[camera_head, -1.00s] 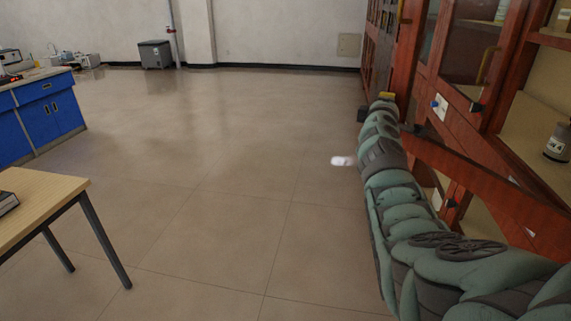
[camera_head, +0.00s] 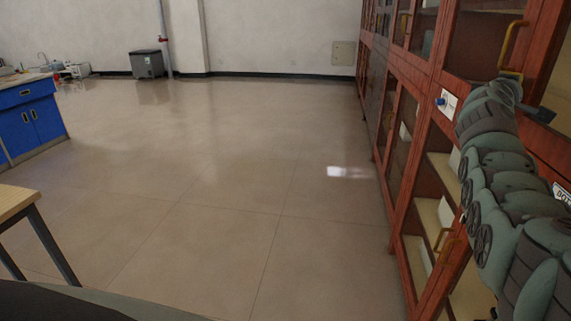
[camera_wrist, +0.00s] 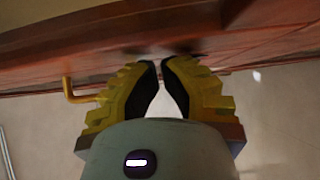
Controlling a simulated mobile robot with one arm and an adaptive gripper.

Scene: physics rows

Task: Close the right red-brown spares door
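The red-brown spares door (camera_head: 538,42) is at the upper right of the head view, with a dark glass pane and a brass handle (camera_head: 511,42). A strip of pale cabinet interior shows to its right, so it looks ajar; the exact gap is hard to tell. My gripper (camera_head: 511,76) is just below the handle, partly hidden by my arm. In the wrist view, my gripper's yellow fingers (camera_wrist: 159,62) have their tips nearly together at the red-brown wood (camera_wrist: 110,40), nothing visible between them. A brass handle (camera_wrist: 75,92) is left of the fingers, not held.
A row of red-brown cabinets (camera_head: 408,150) with glass doors runs along the right. A wooden table (camera_head: 15,200) is at the left edge, and a blue cabinet (camera_head: 32,122) stands farther back. The floor (camera_head: 220,190) between is clear.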

